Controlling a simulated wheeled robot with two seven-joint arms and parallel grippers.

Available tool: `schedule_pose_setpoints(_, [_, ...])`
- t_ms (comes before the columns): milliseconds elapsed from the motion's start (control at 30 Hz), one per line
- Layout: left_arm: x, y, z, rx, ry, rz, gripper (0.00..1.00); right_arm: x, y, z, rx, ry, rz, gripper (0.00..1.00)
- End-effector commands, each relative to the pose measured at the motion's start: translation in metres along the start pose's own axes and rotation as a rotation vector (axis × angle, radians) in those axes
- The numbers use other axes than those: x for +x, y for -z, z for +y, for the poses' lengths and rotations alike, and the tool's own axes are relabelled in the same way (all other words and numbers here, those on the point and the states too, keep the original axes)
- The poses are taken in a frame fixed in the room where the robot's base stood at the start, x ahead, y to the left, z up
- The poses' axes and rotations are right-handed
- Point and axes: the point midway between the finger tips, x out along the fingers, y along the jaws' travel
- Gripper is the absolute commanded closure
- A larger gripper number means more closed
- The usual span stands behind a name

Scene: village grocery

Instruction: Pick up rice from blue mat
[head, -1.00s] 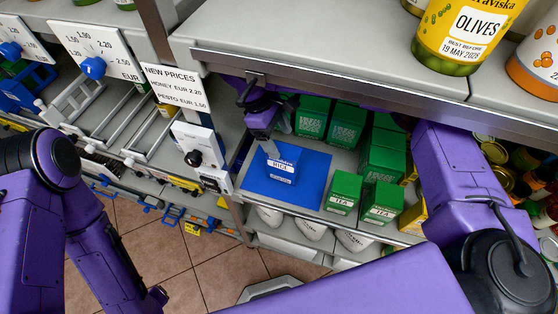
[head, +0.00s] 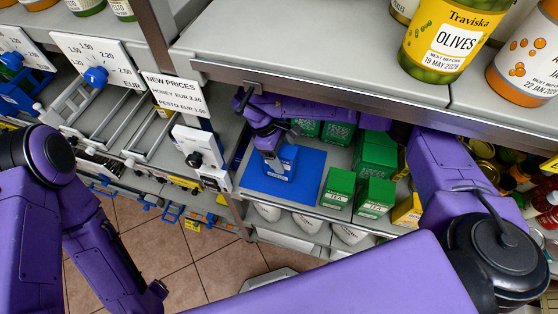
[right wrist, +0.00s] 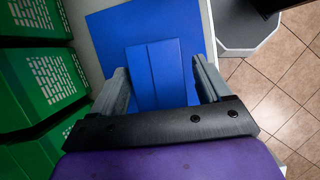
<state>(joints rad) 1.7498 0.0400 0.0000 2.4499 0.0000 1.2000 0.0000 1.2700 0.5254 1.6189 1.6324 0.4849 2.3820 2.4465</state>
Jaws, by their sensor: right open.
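The rice box (head: 286,165), blue with a white label, stands on the blue mat (head: 300,186) on the shelf below the top counter. In the right wrist view the blue rice box (right wrist: 154,68) lies between the two grey fingers of my right gripper (right wrist: 161,82), with the mat (right wrist: 112,32) behind it. The fingers are apart, with a visible gap on each side of the box. In the head view my right gripper (head: 277,150) is over the box and hides part of it. Of my left arm only links show at the left; its gripper is not in view.
Green tea boxes (head: 375,197) stand right of the mat, and more stand behind it. The upper shelf edge (head: 330,98) runs above my right arm. A white device (head: 200,152) is left of the mat. An olives jar (head: 448,42) stands on the top counter.

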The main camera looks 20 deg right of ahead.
Motion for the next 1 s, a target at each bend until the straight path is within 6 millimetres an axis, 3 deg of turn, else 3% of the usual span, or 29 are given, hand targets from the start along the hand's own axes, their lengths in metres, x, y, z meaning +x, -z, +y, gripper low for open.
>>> schedule_pose_setpoints(500, [0.0039, -0.0016, 0.0004, 0.000, 0.000, 0.000, 0.37, 0.0027, 0.0012, 0.0001, 0.000, 0.000, 0.000, 0.22])
schedule_pose_setpoints(700, [0.0039, -0.0016, 0.0004, 0.000, 0.000, 0.000, 0.37, 0.0027, 0.0012, 0.0001, 0.000, 0.000, 0.000, 0.87])
schedule_pose_setpoints(1000, [0.0015, -0.0006, 0.0002, 0.000, 0.000, 0.000, 0.37, 0.0003, 0.0005, 0.0001, 0.000, 0.000, 0.001, 0.89])
